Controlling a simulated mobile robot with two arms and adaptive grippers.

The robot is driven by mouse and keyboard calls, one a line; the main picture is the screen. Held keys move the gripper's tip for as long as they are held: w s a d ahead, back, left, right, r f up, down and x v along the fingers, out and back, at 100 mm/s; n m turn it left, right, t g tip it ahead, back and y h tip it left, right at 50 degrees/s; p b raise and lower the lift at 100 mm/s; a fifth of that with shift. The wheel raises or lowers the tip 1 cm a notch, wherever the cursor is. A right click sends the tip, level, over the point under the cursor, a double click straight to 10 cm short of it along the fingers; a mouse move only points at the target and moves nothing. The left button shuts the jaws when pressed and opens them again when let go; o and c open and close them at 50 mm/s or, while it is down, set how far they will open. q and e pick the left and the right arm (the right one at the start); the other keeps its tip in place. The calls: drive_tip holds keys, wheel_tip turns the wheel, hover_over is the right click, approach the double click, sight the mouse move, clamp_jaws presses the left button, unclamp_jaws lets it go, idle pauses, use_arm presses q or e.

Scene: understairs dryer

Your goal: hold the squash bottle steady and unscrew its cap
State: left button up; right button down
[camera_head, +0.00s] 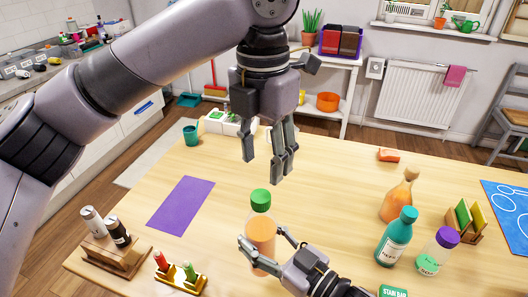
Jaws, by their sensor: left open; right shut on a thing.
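The squash bottle (261,235), clear with orange liquid, stands upright near the front middle of the wooden table. Its green cap (260,199) is on its top. My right gripper (262,244) is shut around the bottle's body, its arm coming from the lower right. My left gripper (268,166) is open and empty, pointing down above the cap, with a visible gap between its fingertips and the cap. The lower part of the bottle is partly hidden by my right gripper.
A purple mat (181,205) lies left of the bottle. Shakers in a wooden holder (118,255) stand front left. To the right stand an orange bottle (397,199), a teal bottle (396,240) and a purple-capped bottle (437,253). The table behind the bottle is mostly clear.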

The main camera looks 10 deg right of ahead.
sight(264, 195)
use_arm(q)
drive_tip(key=shift+s+a+f, duration=0.1)
drive_tip(key=shift+s+f, duration=0.05)
drive_tip(key=shift+f, duration=0.2)
wheel_tip(264, 195, down, 7)
drive_tip(key=shift+f, duration=0.15)
drive_tip(key=shift+c, duration=0.4)
clamp_jaws()
